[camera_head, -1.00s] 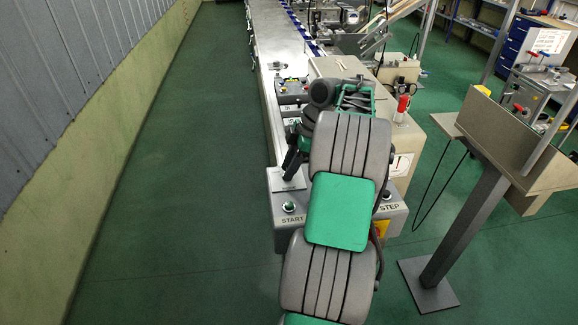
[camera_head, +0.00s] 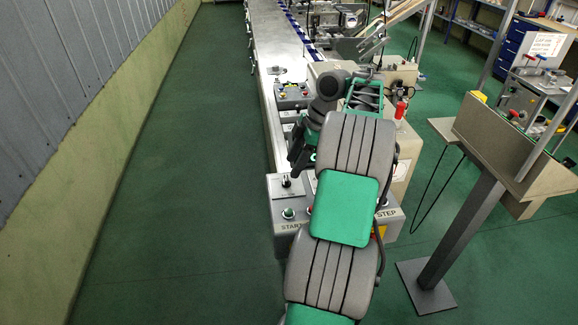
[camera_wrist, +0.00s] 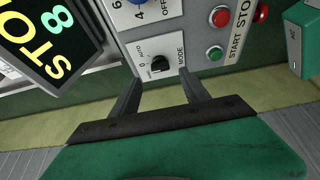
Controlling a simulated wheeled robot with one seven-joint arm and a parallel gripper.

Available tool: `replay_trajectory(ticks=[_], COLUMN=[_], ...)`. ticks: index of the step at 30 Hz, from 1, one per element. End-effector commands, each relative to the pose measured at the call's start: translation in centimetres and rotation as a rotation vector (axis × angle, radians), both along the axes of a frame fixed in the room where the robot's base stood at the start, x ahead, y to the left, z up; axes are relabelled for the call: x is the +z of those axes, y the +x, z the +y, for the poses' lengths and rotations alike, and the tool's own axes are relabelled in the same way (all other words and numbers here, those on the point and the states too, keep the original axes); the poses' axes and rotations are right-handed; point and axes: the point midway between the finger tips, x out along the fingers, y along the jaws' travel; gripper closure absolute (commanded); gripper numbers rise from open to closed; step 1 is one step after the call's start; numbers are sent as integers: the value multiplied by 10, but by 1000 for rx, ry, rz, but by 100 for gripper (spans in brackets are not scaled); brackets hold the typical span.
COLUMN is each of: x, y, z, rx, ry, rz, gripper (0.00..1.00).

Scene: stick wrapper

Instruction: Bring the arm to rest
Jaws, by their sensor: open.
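My gripper (camera_wrist: 161,80) is open and empty in the wrist view, its two dark fingers apart. A black mode knob (camera_wrist: 159,64) on a light panel shows just beyond the gap between the fingertips. I see no contact, though the exact distance is hard to judge. In the head view my gripper (camera_head: 297,158) is a dark shape left of my arm, above the grey control box (camera_head: 281,211). My arm's grey and green links cover part of that box and the machine behind it.
The box carries a small knob (camera_head: 287,182) and a green start button (camera_head: 288,213). A lit display (camera_wrist: 40,35) is at upper left in the wrist view. A tilted beige panel on a post (camera_head: 455,235) stands at right. The green floor at left is clear.

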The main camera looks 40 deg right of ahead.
Motion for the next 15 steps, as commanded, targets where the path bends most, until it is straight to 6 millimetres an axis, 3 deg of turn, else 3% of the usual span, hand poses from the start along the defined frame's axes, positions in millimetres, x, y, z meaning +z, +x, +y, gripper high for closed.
replay_trajectory(ticks=[1, 3, 15], x=[16, 24, 26], y=[-2, -4, -6], z=[-4, -6, -8], rx=[-1, -1, 0], ry=[1, 0, 1], rz=[1, 0, 1], gripper=[46, 46, 46])
